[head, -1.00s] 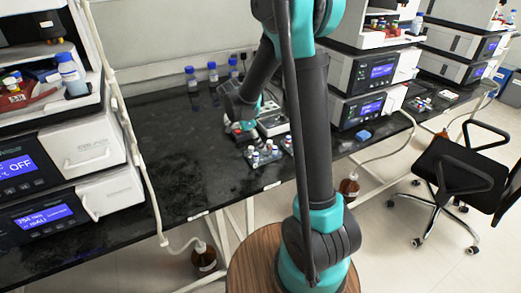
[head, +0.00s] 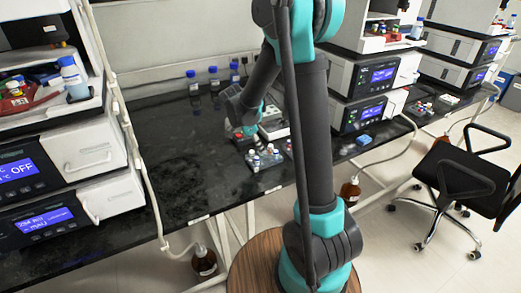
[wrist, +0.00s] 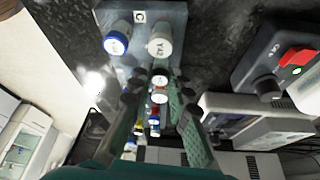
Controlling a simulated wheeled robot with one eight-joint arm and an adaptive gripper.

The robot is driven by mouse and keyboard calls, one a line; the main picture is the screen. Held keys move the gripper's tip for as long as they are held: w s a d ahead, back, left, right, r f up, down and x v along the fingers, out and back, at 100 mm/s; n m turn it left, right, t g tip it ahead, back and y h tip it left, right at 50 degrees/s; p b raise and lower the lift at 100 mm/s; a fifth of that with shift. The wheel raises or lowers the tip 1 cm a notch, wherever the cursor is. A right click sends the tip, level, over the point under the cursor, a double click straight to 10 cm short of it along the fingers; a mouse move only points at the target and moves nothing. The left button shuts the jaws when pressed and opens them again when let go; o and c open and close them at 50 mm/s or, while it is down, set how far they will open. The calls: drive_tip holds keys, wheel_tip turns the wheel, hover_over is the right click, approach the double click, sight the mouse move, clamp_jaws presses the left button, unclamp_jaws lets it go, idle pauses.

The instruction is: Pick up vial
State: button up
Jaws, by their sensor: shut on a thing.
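My gripper (wrist: 162,76) is shut on a small white-capped vial (wrist: 160,82) that shows between its fingertips in the wrist view. More small vials with white, red and blue caps run in a line behind it, partly between the fingers. A grey rack (wrist: 180,14) marked "C" lies past the fingertips, with a blue-ringed white-capped vial (wrist: 116,43) and a white-capped vial marked "YA2" (wrist: 159,46). In the head view my gripper (head: 249,131) is low over the bench beside the vial rack (head: 258,168); the held vial is too small to tell there.
A grey device with a red and green switch (wrist: 291,62) stands close on the right in the wrist view. Blue-capped bottles (head: 214,80) stand along the back wall. Instrument stacks flank both sides. The black bench (head: 175,150) is clear left of the rack.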

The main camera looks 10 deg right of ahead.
wheel_tip(320, 180, up, 20)
idle(0.5)
